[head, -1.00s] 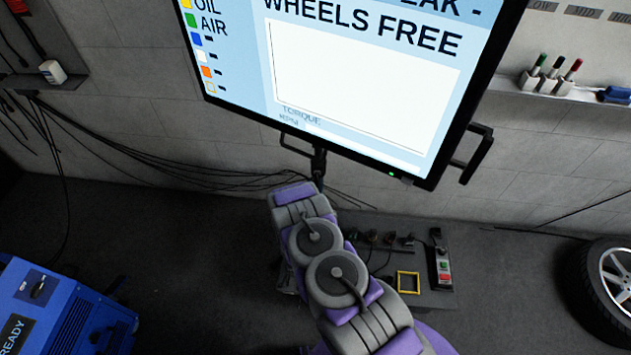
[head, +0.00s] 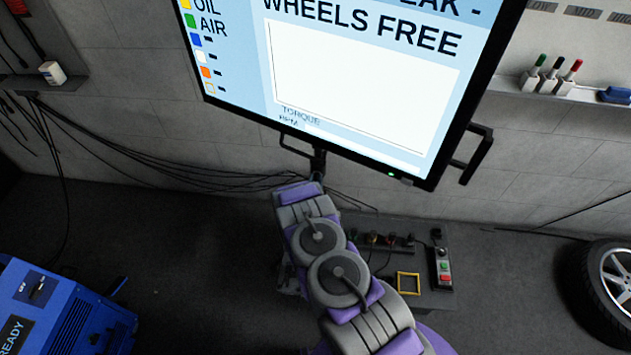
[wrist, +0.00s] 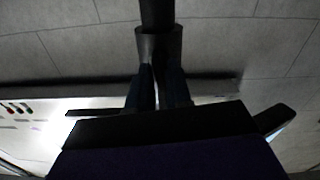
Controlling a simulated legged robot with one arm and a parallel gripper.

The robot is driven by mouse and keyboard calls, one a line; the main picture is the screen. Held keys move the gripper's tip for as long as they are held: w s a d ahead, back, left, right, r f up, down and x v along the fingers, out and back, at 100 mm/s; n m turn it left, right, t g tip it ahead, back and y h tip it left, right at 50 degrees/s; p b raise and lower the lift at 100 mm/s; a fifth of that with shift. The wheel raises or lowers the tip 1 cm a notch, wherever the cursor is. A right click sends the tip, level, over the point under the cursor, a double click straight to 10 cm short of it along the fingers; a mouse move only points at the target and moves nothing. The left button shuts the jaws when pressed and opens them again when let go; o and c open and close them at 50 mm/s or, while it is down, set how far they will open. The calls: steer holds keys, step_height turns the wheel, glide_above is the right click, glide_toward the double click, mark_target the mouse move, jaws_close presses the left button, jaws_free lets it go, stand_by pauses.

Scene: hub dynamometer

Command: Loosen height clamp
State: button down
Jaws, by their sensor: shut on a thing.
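A dark upright post (head: 318,163) stands below the lower edge of the big screen, above the end of my arm in the head view. In the wrist view a dark post (wrist: 156,12) comes down from the top to a wider dark collar (wrist: 158,45), which looks like the height clamp. The two fingers of my gripper (wrist: 159,74) reach up to the collar's lower end and are shut on it, with a narrow bright gap between them farther back. Their exact contact is too dark to make out. In the head view my arm hides the gripper.
The screen (head: 360,90) hangs close above my arm, with a black side handle (head: 472,160). A low dark box with a yellow frame (head: 408,284) and a button box (head: 442,268) is at right. A blue machine (head: 60,310) and a tyre (head: 605,290) stand at the sides.

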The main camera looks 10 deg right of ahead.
steer(key=shift+m, duration=0.8)
steer(key=c, duration=1.2)
jaws_free()
steer(key=shift+a, duration=0.1)
steer(key=v, duration=1.7)
steer(key=shift+s+p, duration=0.1)
steer(key=shift+p, duration=0.2)
